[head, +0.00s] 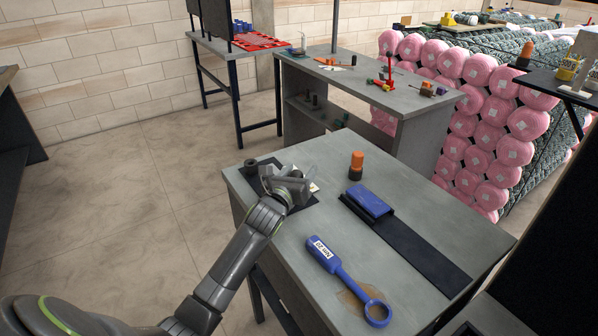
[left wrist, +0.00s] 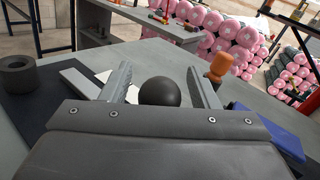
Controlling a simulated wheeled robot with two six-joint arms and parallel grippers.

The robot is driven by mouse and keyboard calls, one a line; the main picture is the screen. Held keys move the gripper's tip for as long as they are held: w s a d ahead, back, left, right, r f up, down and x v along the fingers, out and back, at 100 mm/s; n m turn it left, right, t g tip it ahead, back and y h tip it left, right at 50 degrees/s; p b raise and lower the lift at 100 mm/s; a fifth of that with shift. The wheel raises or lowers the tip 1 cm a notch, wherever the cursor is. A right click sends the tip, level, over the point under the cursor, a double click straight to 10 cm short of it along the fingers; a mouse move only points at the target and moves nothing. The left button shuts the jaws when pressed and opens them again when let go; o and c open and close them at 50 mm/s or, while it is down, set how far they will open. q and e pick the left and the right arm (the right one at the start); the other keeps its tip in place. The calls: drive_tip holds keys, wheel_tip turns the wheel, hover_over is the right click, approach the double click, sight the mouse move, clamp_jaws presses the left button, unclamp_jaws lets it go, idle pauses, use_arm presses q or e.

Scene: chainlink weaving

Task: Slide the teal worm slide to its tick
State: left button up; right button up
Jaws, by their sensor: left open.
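I cannot make out a teal worm slide or its tick in either view. My left gripper (head: 288,174) is low over the dark mat at the near table's far left corner and hides part of it. In the left wrist view the gripper (left wrist: 158,72) is open, its two grey fingers wide apart. A round black knob or ball (left wrist: 160,92) shows between the fingers; I cannot tell whether they touch it. A light grey bar (left wrist: 78,82) lies beside the left finger. My right gripper is not in view.
A black ring-shaped piece (head: 251,168) stands left of my gripper. An orange-topped bottle (head: 357,165), a blue block (head: 370,201) on a black strip (head: 425,250), and a blue ring-ended tool (head: 345,280) are on the grey table (head: 300,235). Another bench (head: 350,85) stands behind.

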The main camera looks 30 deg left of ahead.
use_arm(q)
clamp_jaws()
drive_tip(key=shift+w+a+r+p, duration=0.1)
drive_tip(key=shift+w+a, duration=0.15)
drive_tip(key=shift+a, duration=0.2)
drive_tip(key=shift+w+a+f+p, duration=0.1)
drive_tip(key=shift+w+a, duration=0.15)
drive_tip(key=shift+a, duration=0.2)
drive_tip(key=shift+w+a+r+p, duration=0.1)
drive_tip(key=shift+w+a, duration=0.15)
drive_tip(key=shift+a, duration=0.2)
drive_tip(key=shift+w+a, duration=0.25)
drive_tip(key=shift+a, duration=0.15)
unclamp_jaws()
drive_tip(key=shift+s, duration=0.15)
drive_tip(key=s+d+b, duration=0.1)
drive_tip(key=s+b, duration=0.1)
drive_tip(key=s, duration=1.5)
